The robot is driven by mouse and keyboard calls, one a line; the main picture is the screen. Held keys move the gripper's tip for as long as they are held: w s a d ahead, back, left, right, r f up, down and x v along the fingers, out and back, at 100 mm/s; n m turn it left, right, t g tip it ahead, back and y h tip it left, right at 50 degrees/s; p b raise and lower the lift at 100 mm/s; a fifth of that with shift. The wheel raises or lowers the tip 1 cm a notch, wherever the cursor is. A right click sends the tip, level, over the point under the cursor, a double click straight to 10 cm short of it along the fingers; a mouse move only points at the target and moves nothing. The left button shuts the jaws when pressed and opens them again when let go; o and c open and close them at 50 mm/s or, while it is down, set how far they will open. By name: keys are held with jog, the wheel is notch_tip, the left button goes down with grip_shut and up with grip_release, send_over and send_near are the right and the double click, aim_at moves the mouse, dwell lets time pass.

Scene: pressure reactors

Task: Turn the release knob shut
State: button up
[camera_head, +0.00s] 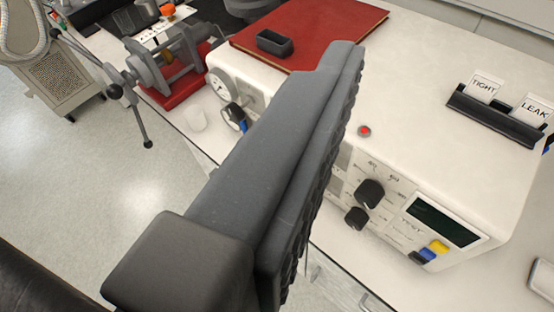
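The white machine (430,130) has a front panel with a larger black knob (370,193) and a smaller black knob (356,217) below it. A blue and black knob-like part (236,116) sits at the left of its front, below a round gauge (218,87). No readable label shows which of these is the release knob. One dark finger of my gripper (290,150) crosses the middle, in front of part of the panel. Its ridged inner face is bare on the right, with no second finger against it. My gripper looks open and holds nothing visible.
A red light (364,131) is on top. A red book (310,30) bears a small dark tray (274,43). TIGHT and LEAK cards stand in a black holder (490,118). A red-based clamp (170,65) stands left.

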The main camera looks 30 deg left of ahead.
jog(key=w+a+f+n+y+p, duration=0.1)
jog(key=w+a+f+y, duration=0.1)
jog(key=w+a+f, duration=0.75)
jog(key=w+a+f+n+y, duration=0.1)
jog(key=w+a+f, duration=0.6)
jog(key=a+f, duration=0.5)
jog(key=w+a+f+h, duration=0.1)
jog(key=a+f+h, duration=0.1)
jog(key=a+f, duration=0.35)
jog(key=s+d+f+n+t+h+p, duration=0.15)
jog(key=s+f+h, duration=0.25)
jog(key=f, duration=0.6)
jog(key=s+d+f+h, duration=0.3)
jog(key=f, duration=0.6)
jog(key=b+x, duration=0.1)
jog(key=x, duration=1.2)
jog(key=shift+d+b, duration=0.1)
jog(key=shift+b, duration=0.3)
